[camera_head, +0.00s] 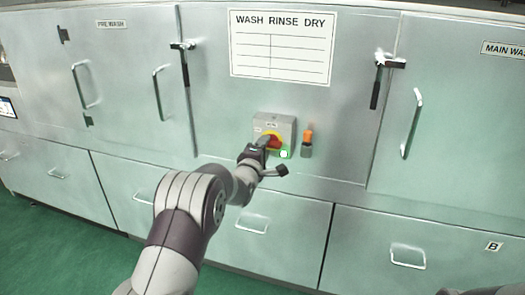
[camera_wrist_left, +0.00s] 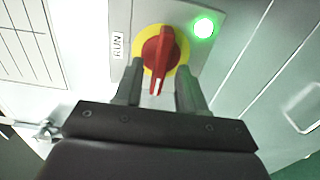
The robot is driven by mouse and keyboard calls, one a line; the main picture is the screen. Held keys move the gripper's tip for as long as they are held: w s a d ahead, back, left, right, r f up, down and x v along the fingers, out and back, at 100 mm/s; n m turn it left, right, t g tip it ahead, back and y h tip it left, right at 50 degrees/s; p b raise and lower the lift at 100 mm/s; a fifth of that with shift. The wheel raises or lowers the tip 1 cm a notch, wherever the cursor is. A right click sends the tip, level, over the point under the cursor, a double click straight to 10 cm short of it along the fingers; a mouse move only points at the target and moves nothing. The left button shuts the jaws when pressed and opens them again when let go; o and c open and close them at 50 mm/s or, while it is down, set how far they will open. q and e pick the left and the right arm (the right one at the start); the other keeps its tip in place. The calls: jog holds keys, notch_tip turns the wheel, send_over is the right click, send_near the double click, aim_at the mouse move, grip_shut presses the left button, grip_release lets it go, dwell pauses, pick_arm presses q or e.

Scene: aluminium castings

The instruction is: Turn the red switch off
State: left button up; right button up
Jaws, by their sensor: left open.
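The red switch (camera_wrist_left: 160,52) is a rotary knob on a round yellow plate (camera_wrist_left: 143,38), mounted on a grey box (camera_head: 286,127) on the machine front. In the left wrist view the knob lies lengthwise between the fingers, its white mark toward the gripper. A "RUN" label (camera_wrist_left: 118,45) is left of it, and a green lamp (camera_wrist_left: 203,27) beside it is lit. My left gripper (camera_head: 266,142) is open at the switch, one finger (camera_wrist_left: 129,82) on each side of the knob. I cannot tell whether they touch it. In the head view the gripper partly hides the switch.
An orange-topped grey fitting (camera_head: 307,143) sits just right of the box. A "WASH RINSE DRY" chart (camera_head: 282,47) is above. Door latches (camera_head: 377,85) and bar handles (camera_head: 411,124) stick out from the panels. Green floor (camera_head: 60,235) shows at lower left.

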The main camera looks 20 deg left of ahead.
pick_arm(q)
jog(key=s, duration=1.2)
jog(key=shift+s+a, duration=0.25)
jog(key=shift+s, duration=0.1)
